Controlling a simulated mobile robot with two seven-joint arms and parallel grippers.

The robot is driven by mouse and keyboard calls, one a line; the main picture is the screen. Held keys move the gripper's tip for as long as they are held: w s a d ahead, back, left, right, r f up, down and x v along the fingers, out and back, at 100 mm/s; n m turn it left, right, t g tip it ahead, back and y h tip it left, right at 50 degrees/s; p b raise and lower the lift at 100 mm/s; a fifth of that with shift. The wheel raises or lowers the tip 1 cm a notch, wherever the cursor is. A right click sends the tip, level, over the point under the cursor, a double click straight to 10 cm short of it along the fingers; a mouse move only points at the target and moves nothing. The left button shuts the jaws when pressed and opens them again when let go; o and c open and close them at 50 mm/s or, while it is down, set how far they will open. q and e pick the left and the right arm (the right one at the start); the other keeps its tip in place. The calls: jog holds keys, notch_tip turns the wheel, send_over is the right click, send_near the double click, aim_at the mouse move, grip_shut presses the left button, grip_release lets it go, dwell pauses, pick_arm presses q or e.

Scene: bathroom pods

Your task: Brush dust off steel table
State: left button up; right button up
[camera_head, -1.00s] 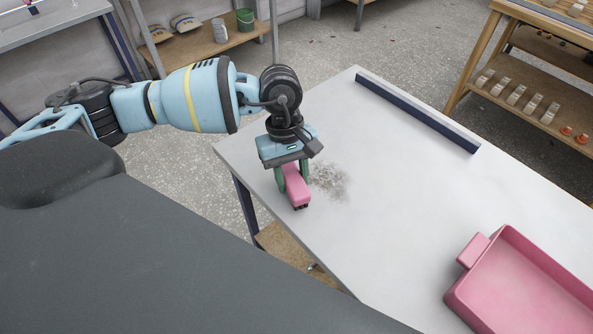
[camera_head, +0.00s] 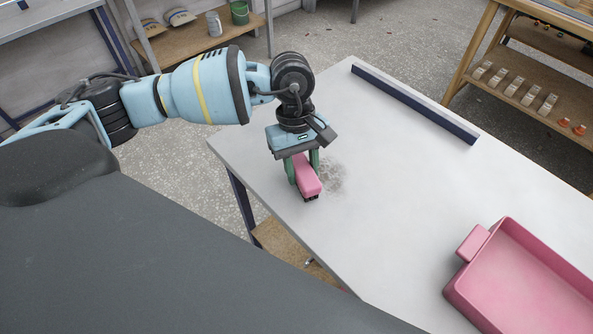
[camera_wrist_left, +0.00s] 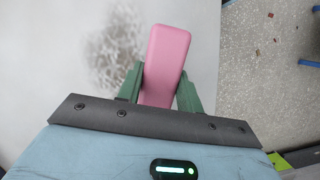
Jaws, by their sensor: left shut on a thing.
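My left gripper (camera_head: 303,172) is shut on a pink brush (camera_head: 308,178), with its green fingers on either side of the brush's body. The brush is at the left part of the steel table (camera_head: 400,190), its dark bristles at or just above the surface; I cannot tell if they touch. A grey patch of dust (camera_head: 332,178) lies on the table just right of the brush. In the left wrist view the brush (camera_wrist_left: 166,60) sits between the fingers and the dust (camera_wrist_left: 115,50) shows to its left. My right gripper is not in view.
A pink dustpan-like tray (camera_head: 520,290) with a handle stands at the table's right front. A dark raised strip (camera_head: 415,105) runs along the far edge. Wooden shelves (camera_head: 530,85) with small items stand beyond. The table's middle is clear.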

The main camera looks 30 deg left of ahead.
pick_arm(q)
jog(key=shift+w+d, duration=0.2)
jog(key=shift+w, duration=0.5)
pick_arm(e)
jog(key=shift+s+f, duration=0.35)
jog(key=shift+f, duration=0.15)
pick_arm(q)
jog(key=shift+w+d+f+b, duration=0.1)
jog(key=shift+w+d+b, duration=0.2)
jog(key=shift+w+b, duration=0.4)
jog(key=shift+w+d+b, duration=0.3)
jog(key=shift+w+b, duration=0.1)
jog(key=shift+w, duration=0.5)
jog(key=shift+w+d, duration=0.1)
jog(key=shift+w, duration=0.25)
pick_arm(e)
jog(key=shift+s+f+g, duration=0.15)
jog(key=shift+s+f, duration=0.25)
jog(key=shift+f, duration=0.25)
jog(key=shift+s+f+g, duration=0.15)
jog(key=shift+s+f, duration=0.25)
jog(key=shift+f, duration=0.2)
pick_arm(q)
jog(key=shift+w, duration=0.1)
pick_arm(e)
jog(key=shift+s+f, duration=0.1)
